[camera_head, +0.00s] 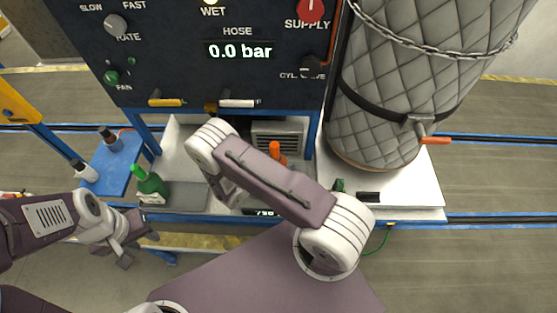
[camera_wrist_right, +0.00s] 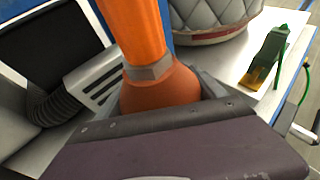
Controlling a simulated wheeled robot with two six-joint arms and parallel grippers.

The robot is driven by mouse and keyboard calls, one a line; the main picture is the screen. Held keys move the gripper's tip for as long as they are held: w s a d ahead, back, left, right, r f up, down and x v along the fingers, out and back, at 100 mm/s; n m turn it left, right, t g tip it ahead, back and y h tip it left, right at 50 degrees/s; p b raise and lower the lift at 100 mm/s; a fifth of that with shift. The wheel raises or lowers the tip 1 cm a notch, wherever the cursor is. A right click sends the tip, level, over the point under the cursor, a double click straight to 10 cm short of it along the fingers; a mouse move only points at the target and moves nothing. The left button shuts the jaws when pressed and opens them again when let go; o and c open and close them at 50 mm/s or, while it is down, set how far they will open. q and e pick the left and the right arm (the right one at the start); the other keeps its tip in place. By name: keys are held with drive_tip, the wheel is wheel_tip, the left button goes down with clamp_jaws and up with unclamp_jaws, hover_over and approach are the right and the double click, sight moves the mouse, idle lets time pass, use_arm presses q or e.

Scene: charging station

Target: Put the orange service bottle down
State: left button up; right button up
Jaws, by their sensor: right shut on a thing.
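The orange service bottle (camera_wrist_right: 160,90) fills the middle of the right wrist view, with a grey collar between its neck and wider body. My right gripper (camera_wrist_right: 165,115) is shut on it. In the head view only the orange top of the bottle (camera_head: 275,150) shows, behind my right arm, and the right gripper is hidden there. The bottle's base is out of sight, so I cannot tell whether it touches a surface. My left gripper (camera_head: 138,248) is open and empty, low at the left, in front of the bench and near a green bottle.
The green bottle (camera_head: 150,186) stands on the left of the bench. A digital display (camera_head: 264,212) sits at its front edge. A quilted grey cylinder (camera_head: 400,80) with a chain stands at the right. A dark control panel (camera_head: 150,50) rises behind. A green-and-yellow object (camera_wrist_right: 268,58) lies on white surface.

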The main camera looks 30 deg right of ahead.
drive_tip(key=shift+f, duration=0.15)
drive_tip(key=o, duration=2)
drive_tip(key=shift+r, duration=0.35)
drive_tip(key=b+v, duration=0.2)
drive_tip(key=v, duration=1)
drive_tip(key=shift+f+b, duration=0.15)
drive_tip(key=shift+b, duration=0.25)
drive_tip(key=shift+s, duration=0.1)
